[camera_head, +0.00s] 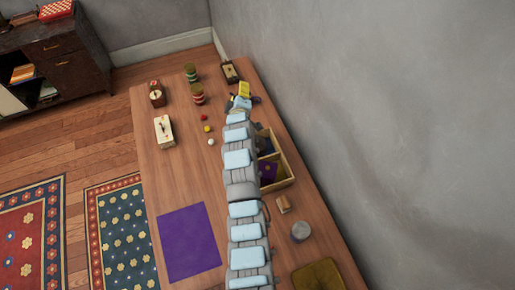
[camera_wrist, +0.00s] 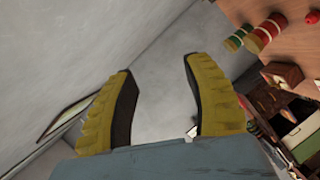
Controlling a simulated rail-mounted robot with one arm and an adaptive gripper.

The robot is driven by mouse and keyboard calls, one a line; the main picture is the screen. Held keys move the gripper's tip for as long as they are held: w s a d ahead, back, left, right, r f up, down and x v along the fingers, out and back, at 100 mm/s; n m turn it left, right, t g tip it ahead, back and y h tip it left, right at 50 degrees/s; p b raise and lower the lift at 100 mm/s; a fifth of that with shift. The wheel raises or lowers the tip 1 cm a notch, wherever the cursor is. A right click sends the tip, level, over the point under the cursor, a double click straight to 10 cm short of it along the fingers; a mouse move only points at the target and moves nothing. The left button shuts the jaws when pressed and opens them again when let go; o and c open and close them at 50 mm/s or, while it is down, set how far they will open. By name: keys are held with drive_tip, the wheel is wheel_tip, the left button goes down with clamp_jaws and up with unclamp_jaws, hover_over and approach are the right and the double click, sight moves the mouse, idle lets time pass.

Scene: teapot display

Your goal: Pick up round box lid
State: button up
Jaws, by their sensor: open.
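A small round container with a pale grey top (camera_head: 301,231) stands near the right front of the wooden table; it may be the round box with its lid, but it is too small to tell. My gripper (camera_head: 243,91) is at the far right of the table, well away from that container. In the wrist view my gripper's (camera_wrist: 158,66) two yellow fingers are spread apart with nothing between them. That view looks mostly at the grey wall.
My arm runs along the table's right side, partly hiding an open wooden box (camera_head: 284,160). Striped round stacks (camera_head: 197,93), a cream box (camera_head: 164,131) and small balls (camera_head: 207,128) stand left of it. A purple mat (camera_head: 188,243) lies front left. The wall is close on the right.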

wheel_tip(320, 180, down, 4)
drive_tip(key=w+r+n+g+h+b, duration=0.1)
drive_tip(key=w+g+b, duration=0.1)
drive_tip(key=n+g+h+b, duration=0.2)
drive_tip(key=n+g+b, duration=0.2)
drive_tip(key=g+b, duration=0.65)
approach(258, 141)
drive_tip(key=f, duration=0.1)
drive_tip(key=w+f+g, duration=0.1)
drive_tip(key=f, duration=0.1)
drive_tip(key=shift+w+d+f, duration=0.1)
drive_tip(key=shift+d+f, duration=0.15)
drive_tip(key=shift+f, duration=0.05)
drive_tip(key=shift+x, duration=1.3)
drive_tip(key=shift+b+x, duration=0.85)
drive_tip(key=shift+x, duration=1)
drive_tip(key=shift+w, duration=0.1)
